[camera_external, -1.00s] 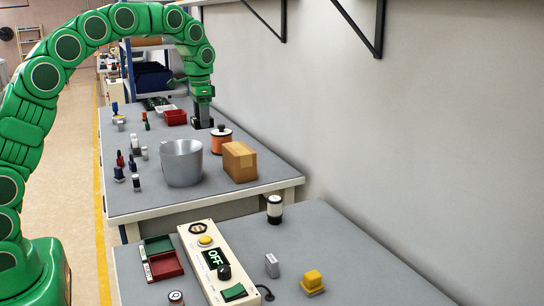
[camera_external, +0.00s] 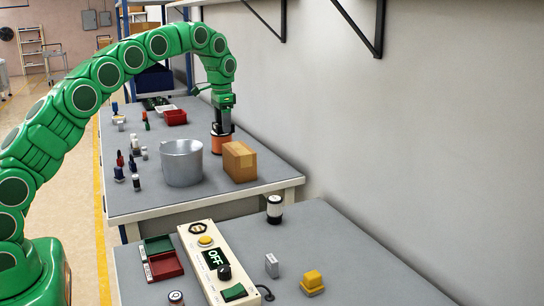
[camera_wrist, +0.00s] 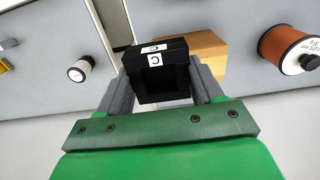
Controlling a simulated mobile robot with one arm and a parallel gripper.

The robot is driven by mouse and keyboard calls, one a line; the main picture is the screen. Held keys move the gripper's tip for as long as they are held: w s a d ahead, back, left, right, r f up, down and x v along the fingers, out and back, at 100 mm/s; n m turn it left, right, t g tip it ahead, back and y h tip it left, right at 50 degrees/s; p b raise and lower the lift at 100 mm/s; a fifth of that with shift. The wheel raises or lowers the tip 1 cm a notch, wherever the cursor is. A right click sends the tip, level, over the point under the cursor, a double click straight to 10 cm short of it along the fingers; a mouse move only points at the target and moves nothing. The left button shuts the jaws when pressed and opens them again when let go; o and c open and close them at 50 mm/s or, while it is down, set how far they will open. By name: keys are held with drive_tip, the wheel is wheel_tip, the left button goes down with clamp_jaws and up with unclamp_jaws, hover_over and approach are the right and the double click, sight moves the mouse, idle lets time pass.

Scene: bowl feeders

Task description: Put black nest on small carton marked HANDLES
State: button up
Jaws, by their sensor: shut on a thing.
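My gripper (camera_external: 221,122) is shut on the black nest, a small dark open block with white labels marked C. The nest (camera_wrist: 157,72) sits between the two fingers in the wrist view (camera_wrist: 160,85). In the external view, the gripper and nest overlap the orange spool and are hard to separate. A small brown carton (camera_external: 239,163) stands on the far bench, nearer the camera than the gripper. In the wrist view the carton (camera_wrist: 207,48) shows beyond the nest, partly hidden by it. No HANDLES marking is readable.
An orange spool (camera_external: 221,146) stands behind the carton, and a grey metal bucket (camera_external: 181,164) stands to its left. Small bottles (camera_external: 136,165) and a red bin (camera_external: 176,117) are further left and back. The wall is close on the right.

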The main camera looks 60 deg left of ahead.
hover_over(234, 152)
drive_tip(key=shift+s+f, duration=0.15)
drive_tip(key=shift+f, duration=2.5)
drive_tip(key=shift+f, duration=0.1)
drive_tip(key=shift+f, duration=1.65)
drive_tip(key=shift+f, duration=0.1)
drive_tip(key=o, duration=1.2)
wheel_tip(234, 152, up, 8)
drive_tip(key=shift+f, duration=0.2)
